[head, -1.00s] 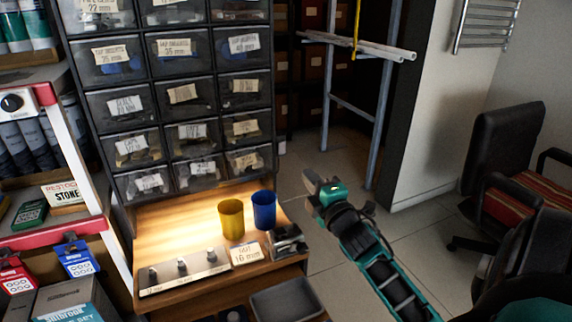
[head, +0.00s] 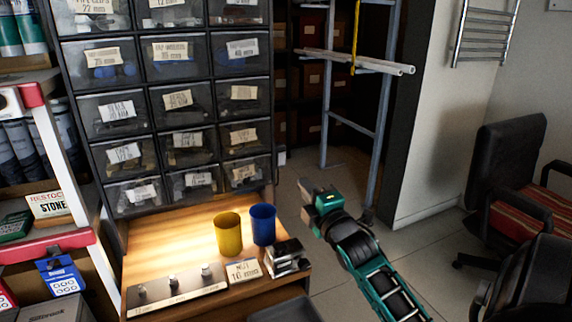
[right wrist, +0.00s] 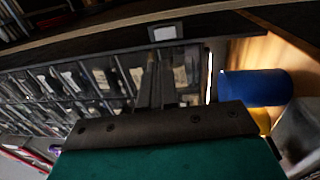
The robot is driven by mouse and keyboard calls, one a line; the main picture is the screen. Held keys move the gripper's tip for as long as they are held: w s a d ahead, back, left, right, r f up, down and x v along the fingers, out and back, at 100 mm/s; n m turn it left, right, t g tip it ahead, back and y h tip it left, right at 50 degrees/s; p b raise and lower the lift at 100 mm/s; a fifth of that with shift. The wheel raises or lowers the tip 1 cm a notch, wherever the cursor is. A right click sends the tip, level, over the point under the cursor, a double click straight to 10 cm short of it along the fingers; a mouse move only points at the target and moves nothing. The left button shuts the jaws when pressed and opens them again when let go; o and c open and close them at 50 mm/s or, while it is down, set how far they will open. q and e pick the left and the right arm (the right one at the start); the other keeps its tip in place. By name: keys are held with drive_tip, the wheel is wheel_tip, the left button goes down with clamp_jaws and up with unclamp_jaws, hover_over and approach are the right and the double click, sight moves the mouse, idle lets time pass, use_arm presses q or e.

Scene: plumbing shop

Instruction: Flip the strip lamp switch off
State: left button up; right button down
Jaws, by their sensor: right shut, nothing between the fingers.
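The strip lamp itself is not clear in the head view, but its warm light falls on the wooden bench top (head: 165,245) below the drawer cabinet. I cannot make out the switch for certain. In the right wrist view a small pale plate with a dark frame (right wrist: 166,31) sits on a dark board beyond the fingers; it may be the switch. My right gripper (head: 307,198) is shut and empty, to the right of the bench and apart from it. Its fingers (right wrist: 156,82) also show in the right wrist view, apart from the plate. My left gripper is not in view.
A yellow cup (head: 228,236), a blue cup (head: 263,226) and a metal block (head: 287,258) stand at the bench's right end. The labelled drawer cabinet (head: 150,102) rises behind. A pipe rack (head: 357,128) and chairs (head: 512,160) are right. Floor between is clear.

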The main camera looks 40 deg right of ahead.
drive_tip(key=b, duration=0.2)
approach(281, 156)
drive_tip(key=x, duration=0.5)
drive_tip(key=shift+w, duration=0.1)
drive_tip(key=shift+w+d, duration=0.15)
drive_tip(key=shift+w, duration=0.2)
drive_tip(key=shift+w+d+r+b, duration=0.1)
drive_tip(key=shift+w+b, duration=0.2)
drive_tip(key=shift+w, duration=0.1)
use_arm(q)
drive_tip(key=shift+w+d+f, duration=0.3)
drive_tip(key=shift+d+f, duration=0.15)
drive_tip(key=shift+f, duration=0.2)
